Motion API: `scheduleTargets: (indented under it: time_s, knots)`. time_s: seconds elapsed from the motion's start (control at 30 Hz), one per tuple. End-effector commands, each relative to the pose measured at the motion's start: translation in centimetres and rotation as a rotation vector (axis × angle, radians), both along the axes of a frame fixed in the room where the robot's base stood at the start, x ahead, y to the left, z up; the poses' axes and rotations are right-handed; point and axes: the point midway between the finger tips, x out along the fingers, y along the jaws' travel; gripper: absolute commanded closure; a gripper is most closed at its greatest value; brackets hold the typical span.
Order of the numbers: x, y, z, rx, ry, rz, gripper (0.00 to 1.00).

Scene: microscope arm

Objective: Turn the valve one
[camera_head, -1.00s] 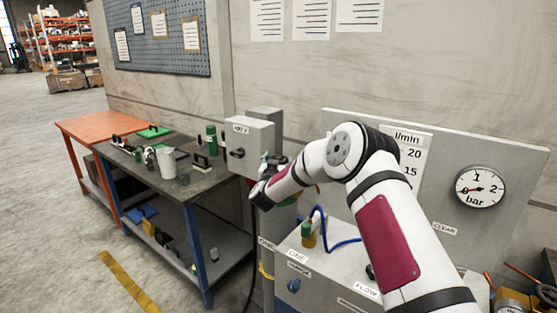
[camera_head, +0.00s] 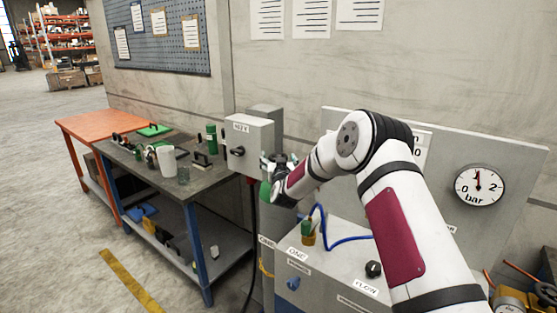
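My gripper (camera_head: 272,165) is at the end of my white and maroon arm, just right of the grey switch box. Its fingers are small and dark here, so I cannot tell whether they are open or shut. A green rounded part (camera_head: 265,191) shows just below the gripper; I cannot tell whether they touch. A label reading ONE (camera_head: 266,241) is on the grey upright below it, and another ONE label (camera_head: 297,254) is on the grey cabinet. The valve's handle cannot be made out behind the gripper. The pressure gauge (camera_head: 479,186) has its needle pointing up at 1 bar.
The switch box (camera_head: 250,145) stands close left of my gripper. The cabinet (camera_head: 325,270) carries a blue knob (camera_head: 292,284), a black FLOW knob (camera_head: 373,269) and a blue hose (camera_head: 345,241). A workbench (camera_head: 210,178) with loose items is left.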

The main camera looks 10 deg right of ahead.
Motion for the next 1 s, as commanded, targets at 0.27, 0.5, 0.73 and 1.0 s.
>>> scheduleTargets:
  time_s: [0.27,0.5,0.73,1.0]
  knots:
    - [-0.6,0.1,-0.1,0.0,0.002,0.0,0.21]
    - [-4.0,0.6,0.0,-0.002,0.002,0.001,0.21]
    - [-8.3,1.1,0.0,-0.001,0.002,0.001,0.21]
    - [-11.4,1.5,-0.1,0.0,0.001,0.0,0.21]
